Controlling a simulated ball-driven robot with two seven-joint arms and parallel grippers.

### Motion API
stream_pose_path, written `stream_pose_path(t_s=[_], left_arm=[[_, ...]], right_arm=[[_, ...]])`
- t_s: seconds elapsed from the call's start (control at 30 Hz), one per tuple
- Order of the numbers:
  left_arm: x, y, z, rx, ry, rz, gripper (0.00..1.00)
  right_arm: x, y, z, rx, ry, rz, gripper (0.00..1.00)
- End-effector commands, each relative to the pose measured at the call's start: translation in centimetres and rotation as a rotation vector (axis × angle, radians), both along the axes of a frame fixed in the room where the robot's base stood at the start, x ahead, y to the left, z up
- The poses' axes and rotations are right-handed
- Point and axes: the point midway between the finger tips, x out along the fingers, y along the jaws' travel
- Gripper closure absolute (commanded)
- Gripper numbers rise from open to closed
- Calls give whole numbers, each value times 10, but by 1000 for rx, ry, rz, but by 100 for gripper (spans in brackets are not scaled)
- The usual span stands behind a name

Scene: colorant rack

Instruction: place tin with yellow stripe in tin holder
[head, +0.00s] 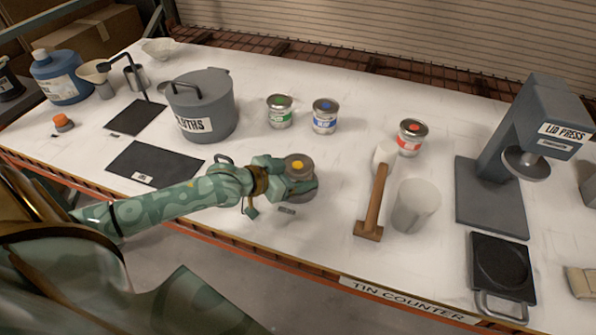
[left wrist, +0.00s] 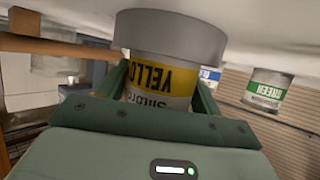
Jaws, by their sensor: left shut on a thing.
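The tin with the yellow stripe (left wrist: 160,82) shows upside down in the left wrist view, with "YELLOW" on its band. In the head view its lid with a yellow dot (head: 297,164) faces up. My left gripper (head: 288,172) is shut on this tin, its fingers on both sides. The grey round tin holder (left wrist: 170,36) surrounds or covers the tin's lower end; it also shows under the tin in the head view (head: 301,195). I cannot tell whether the tin is fully seated. My right gripper is not in view.
Green (head: 280,112), blue (head: 325,116) and red (head: 411,137) tins stand behind. A mallet (head: 375,200) and a pale cup (head: 414,206) stand to the right, near the lid press (head: 490,195). A grey pot (head: 205,105) is at left. The counter between pot and tins is clear.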

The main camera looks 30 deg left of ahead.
Motion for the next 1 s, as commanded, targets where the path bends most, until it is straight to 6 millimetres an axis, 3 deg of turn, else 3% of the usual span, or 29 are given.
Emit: stream_pose_path(t_s=[0.03,0.1,0.47,1.0], left_arm=[[0,0,-1,0,0,0,29],[0,0,-1,0,0,0,13],[-3,1,3,1,2,0,13],[-91,40,44,0,3,0,13]], right_arm=[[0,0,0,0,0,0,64],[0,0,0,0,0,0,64],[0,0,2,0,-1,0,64],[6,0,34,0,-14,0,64]])
